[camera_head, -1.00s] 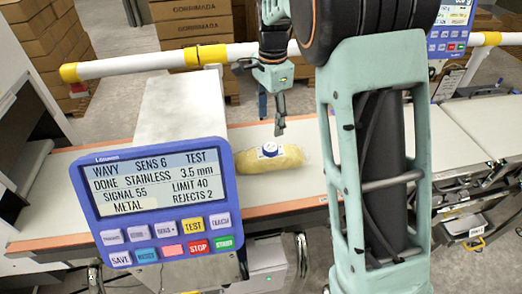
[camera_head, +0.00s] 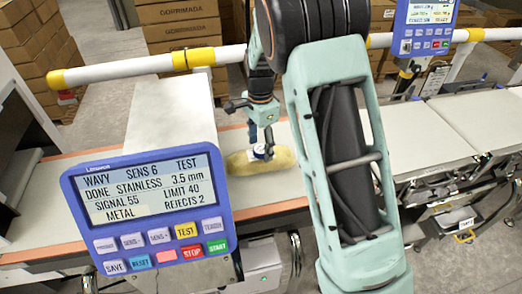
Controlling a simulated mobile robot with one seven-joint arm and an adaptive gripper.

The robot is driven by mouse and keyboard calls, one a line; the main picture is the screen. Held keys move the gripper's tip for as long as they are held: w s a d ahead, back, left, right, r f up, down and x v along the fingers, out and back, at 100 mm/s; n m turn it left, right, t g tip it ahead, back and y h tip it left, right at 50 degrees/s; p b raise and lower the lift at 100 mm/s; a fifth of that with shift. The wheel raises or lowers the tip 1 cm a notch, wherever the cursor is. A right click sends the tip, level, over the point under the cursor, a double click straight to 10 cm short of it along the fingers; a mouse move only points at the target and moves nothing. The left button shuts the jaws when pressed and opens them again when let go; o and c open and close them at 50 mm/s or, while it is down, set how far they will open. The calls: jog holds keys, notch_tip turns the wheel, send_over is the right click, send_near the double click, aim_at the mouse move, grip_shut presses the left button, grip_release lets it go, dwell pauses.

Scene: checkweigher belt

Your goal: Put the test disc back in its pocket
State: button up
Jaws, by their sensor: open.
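The test disc (camera_head: 257,153), small and white with blue, lies on top of a yellow loaf-shaped product (camera_head: 282,160) on the belt. My gripper (camera_head: 261,143) points down right at the disc, with its fingers open and close around or beside it. I cannot tell whether the fingers touch the disc. The disc is partly hidden by the fingers. I cannot make out the pocket in this view.
A blue control panel (camera_head: 150,212) on a light housing stands in front left of the product; its screen reads stainless 3.5 mm, test done. A white and yellow rail (camera_head: 125,68) runs behind the belt (camera_head: 275,200). A second panel (camera_head: 425,28) stands at the back right.

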jog(key=c, duration=1.3)
jog(key=shift+c, duration=0.2)
jog(key=shift+r, duration=0.15)
